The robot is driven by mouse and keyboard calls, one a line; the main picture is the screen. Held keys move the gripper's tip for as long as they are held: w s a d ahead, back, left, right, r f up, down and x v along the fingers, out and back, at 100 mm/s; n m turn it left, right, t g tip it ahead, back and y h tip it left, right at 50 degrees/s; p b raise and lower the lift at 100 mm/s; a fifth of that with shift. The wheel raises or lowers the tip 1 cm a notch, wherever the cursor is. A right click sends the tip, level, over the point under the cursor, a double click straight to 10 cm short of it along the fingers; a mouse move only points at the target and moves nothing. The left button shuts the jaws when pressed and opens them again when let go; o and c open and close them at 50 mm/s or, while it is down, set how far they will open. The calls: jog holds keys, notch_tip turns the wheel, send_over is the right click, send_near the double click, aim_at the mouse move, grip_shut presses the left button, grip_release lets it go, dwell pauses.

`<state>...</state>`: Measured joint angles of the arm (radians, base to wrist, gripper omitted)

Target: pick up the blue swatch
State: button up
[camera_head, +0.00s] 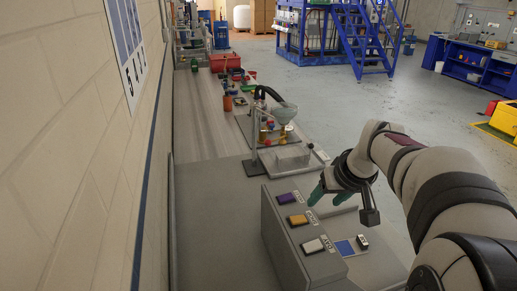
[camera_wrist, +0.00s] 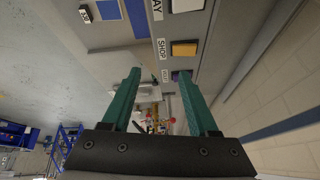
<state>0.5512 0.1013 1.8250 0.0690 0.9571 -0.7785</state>
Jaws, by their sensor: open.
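The blue swatch (camera_head: 345,247) lies flat on the grey surface right of the sloped grey stand, beside a small dark block with a white label. In the wrist view, a blue patch (camera_wrist: 108,10) shows at the top edge near a labelled block, with a second blue strip beside it; I cannot tell how the two relate. My gripper (camera_head: 322,199) has teal fingers, open and empty, above the stand's right side, beyond and above the blue swatch in the head view. The open fingers also show in the wrist view (camera_wrist: 160,76).
The grey stand (camera_head: 283,243) carries purple (camera_head: 288,198), orange (camera_head: 297,219) and white (camera_head: 312,246) swatches with labels. A wall runs along the left.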

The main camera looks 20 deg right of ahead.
jog(key=w+d+f, duration=0.1)
jog(key=d+f, duration=0.3)
jog(key=d, duration=0.5)
jog(key=n, duration=0.1)
send_near(363, 240)
jog(key=shift+g, duration=0.4)
jog(key=x, duration=0.8)
jog(key=shift+w+f, duration=0.2)
jog(key=shift+w, duration=0.3)
grip_shut()
